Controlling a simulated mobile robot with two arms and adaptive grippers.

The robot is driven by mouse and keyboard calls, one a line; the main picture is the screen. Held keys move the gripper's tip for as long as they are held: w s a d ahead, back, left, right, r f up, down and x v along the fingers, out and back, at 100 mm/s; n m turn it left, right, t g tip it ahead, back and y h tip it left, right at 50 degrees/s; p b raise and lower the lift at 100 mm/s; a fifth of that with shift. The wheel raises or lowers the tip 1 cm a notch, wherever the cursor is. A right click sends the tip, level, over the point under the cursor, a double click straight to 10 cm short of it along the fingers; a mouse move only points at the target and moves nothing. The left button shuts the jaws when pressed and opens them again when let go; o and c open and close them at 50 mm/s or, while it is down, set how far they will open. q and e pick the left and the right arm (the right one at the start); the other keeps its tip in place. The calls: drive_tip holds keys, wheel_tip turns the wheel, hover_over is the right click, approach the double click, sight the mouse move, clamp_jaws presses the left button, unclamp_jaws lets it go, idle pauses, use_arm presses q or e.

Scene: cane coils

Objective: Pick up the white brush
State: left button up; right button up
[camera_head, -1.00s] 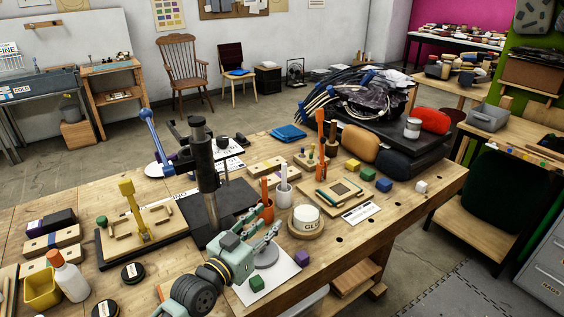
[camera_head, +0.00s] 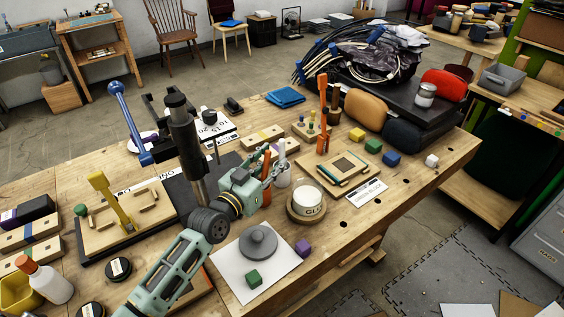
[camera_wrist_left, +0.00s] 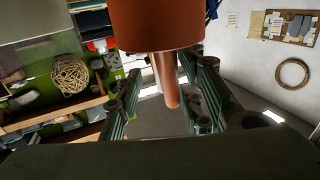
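In the left wrist view, which looks upside down, my fingers (camera_wrist_left: 165,100) are apart on either side of an orange handle (camera_wrist_left: 169,85). This handle hangs from a terracotta cup (camera_wrist_left: 160,25), with a pale strip (camera_wrist_left: 156,70) beside it. My right gripper is not in view.
A round glue tub (camera_head: 307,199) stands close on the right. A black press column (camera_head: 185,145) rises on the left. A white sheet with a grey disc (camera_head: 259,243) lies in front.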

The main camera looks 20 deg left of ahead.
sight(280, 153)
use_arm(q)
drive_tip(key=x, duration=0.3)
drive_tip(key=shift+w+r, duration=0.1)
drive_tip(key=shift+w, duration=0.05)
clamp_jaws()
